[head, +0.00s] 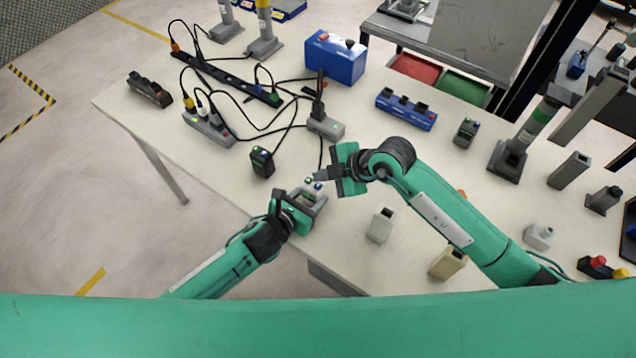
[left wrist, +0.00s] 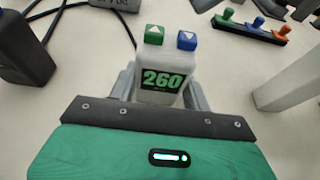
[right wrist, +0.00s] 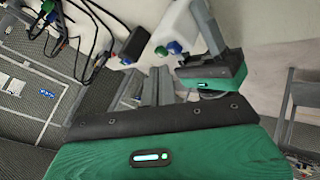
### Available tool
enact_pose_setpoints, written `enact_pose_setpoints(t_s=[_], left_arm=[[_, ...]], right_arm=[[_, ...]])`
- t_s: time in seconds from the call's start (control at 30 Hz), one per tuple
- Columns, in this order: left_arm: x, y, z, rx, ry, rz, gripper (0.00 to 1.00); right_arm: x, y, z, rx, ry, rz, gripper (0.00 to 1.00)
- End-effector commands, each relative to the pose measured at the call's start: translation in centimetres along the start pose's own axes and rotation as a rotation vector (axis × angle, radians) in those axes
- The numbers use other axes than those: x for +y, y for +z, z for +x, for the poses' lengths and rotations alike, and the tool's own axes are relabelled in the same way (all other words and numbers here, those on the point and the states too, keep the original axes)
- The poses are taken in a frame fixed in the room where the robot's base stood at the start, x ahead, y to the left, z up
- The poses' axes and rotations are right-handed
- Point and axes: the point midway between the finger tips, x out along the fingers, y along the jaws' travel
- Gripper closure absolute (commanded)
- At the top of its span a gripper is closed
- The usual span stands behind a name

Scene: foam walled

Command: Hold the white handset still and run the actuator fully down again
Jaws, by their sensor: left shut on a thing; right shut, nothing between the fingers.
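The white handset (left wrist: 158,75) is held between the fingers of my left gripper (left wrist: 160,92), which is shut on it. Its display reads 260 in green. Above the display are a green button (left wrist: 154,34) and a blue button (left wrist: 187,40), each with a white arrow. The handset also shows in the right wrist view (right wrist: 182,24). My right gripper (head: 318,176) is shut and empty, its tips close to the buttons; I cannot tell whether they touch. A grey base with a dark upright column (head: 325,126), possibly the actuator, stands farther back on the table.
A black box (head: 262,162) and a grey box with coloured plugs (head: 209,128) stand to the left, with loose black cables around them. A blue three-part block (head: 405,110) is at the back right. A pale upright block (head: 381,224) stands right of the handset.

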Motion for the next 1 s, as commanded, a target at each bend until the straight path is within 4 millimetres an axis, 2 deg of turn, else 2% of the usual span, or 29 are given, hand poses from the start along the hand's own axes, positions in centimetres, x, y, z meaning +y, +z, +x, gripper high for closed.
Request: enact_pose_setpoints(t_s=[0.43,1.0], left_arm=[[0.0,0.0,0.0,-0.001,0.0,0.0,0.77],[0.0,0.0,0.0,0.0,0.0,0.0,0.77]], right_arm=[[2.2,-2.2,-2.9,0.001,0.002,-0.001,1.0],[2.3,-2.3,-3.2,0.0,0.0,0.0,1.0]])
